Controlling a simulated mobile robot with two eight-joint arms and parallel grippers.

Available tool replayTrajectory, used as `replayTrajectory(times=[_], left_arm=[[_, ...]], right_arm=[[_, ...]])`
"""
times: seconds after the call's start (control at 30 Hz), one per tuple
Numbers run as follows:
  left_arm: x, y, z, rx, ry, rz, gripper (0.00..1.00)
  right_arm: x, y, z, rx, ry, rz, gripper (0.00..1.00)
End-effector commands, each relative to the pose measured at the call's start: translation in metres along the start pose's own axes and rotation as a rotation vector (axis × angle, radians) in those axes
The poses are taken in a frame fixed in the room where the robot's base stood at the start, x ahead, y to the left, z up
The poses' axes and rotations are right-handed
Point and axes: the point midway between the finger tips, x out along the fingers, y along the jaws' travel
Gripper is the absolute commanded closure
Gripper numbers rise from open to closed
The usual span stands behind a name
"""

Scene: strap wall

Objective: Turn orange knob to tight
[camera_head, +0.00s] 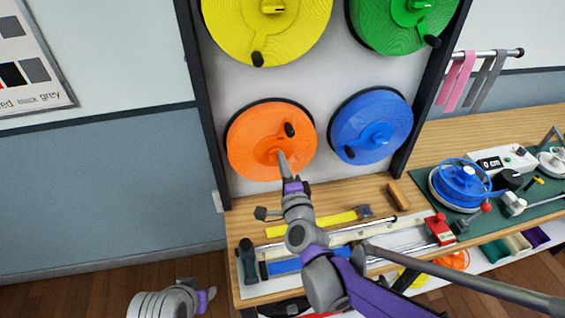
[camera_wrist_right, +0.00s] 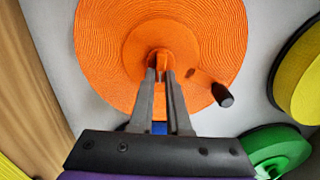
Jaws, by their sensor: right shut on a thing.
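The orange reel (camera_head: 248,135) is mounted low on the left of the wall panel, with a black crank handle (camera_head: 290,130) above and right of its hub. The orange knob (camera_wrist_right: 160,55) stands at the reel's centre in the right wrist view. My right gripper (camera_head: 281,158) reaches up to the hub. In the right wrist view, its two grey fingers (camera_wrist_right: 162,75) are closed about the knob, whose lower part they hide. I can read no tight mark.
Yellow (camera_head: 235,30), green (camera_head: 385,25) and blue (camera_head: 362,115) reels share the panel. The wooden bench (camera_head: 400,218) below holds rulers, clamps and a green mat (camera_head: 425,180) with tools. Pink and grey straps hang from a rail (camera_head: 500,53) at right.

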Motion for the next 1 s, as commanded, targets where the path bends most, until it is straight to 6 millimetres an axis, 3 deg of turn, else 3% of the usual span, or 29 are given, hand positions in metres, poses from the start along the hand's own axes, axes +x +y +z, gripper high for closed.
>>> replayTrajectory(times=[0.27, 0.3, 0.47, 0.77, 1.0], left_arm=[[0.000, 0.000, 0.000, 0.000, 0.000, 0.000, 0.50], [0.000, 0.000, 0.000, 0.000, 0.000, 0.000, 0.50], [0.000, 0.000, 0.000, 0.000, 0.000, 0.000, 0.50], [0.000, 0.000, 0.000, 0.000, 0.000, 0.000, 0.50], [0.005, 0.000, 0.006, 0.000, -0.006, 0.000, 0.50]], right_arm=[[0.000, 0.000, 0.000, 0.003, 0.000, 0.000, 1.00], [0.000, 0.000, 0.000, 0.003, 0.000, 0.000, 0.81], [0.000, 0.000, 0.000, 0.001, 0.000, 0.000, 0.55], [-0.001, 0.000, 0.000, 0.000, 0.000, 0.000, 0.55], [-0.030, 0.002, 0.000, 0.000, 0.000, 0.001, 0.55]])
